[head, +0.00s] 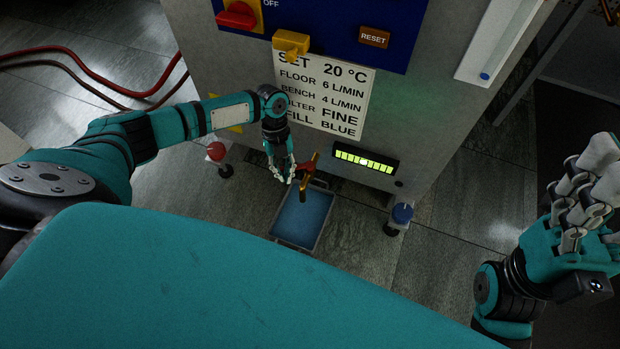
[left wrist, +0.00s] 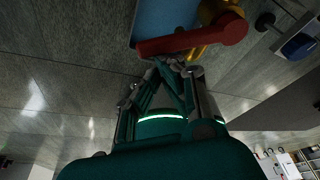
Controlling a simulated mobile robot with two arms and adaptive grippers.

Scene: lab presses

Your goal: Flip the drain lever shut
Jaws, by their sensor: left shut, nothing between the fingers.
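The red drain lever (head: 309,166) sits on a brass drain valve (head: 304,187) low on the front of the grey machine. In the left wrist view the lever (left wrist: 192,40) is a red bar lying across the picture, with the brass valve body (left wrist: 212,36) behind it. My left gripper (head: 287,174) is shut and empty, just left of the lever. In the left wrist view its fingertips (left wrist: 180,64) are right beside the bar; I cannot tell whether they touch it. My right gripper (head: 590,185) is far off at the right, and its finger opening is unclear.
A blue tray (head: 278,238) stands on the floor under the valve. The machine has a red-topped foot (head: 217,153) and a blue-topped foot (head: 402,213). A label (head: 325,92) and a lit green display (head: 364,160) are above. Red hoses (head: 75,65) lie at the left.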

